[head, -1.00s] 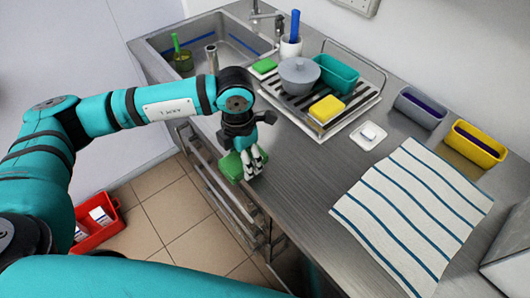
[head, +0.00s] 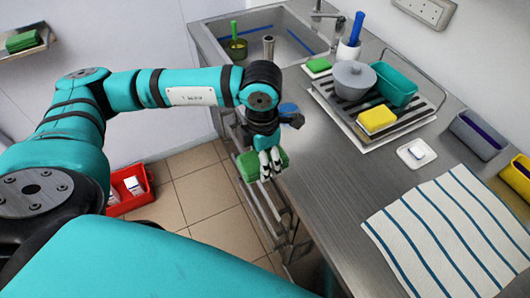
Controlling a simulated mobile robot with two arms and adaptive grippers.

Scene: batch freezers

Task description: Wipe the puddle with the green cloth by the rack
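My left gripper (head: 270,165) is shut on a folded green cloth (head: 247,166). In the head view it hangs at the left edge of the steel counter (head: 318,160), seen over the drawer fronts. The gripper fingers cover part of the cloth. I cannot make out a puddle. My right gripper is out of view.
A striped towel (head: 440,235) covers the front right of the counter. A small white dish (head: 417,153) and two bins, grey (head: 477,137) and yellow (head: 515,182), sit near it. A red crate (head: 130,188) stands on the floor. Another green folded cloth (head: 24,40) lies on a wall shelf.

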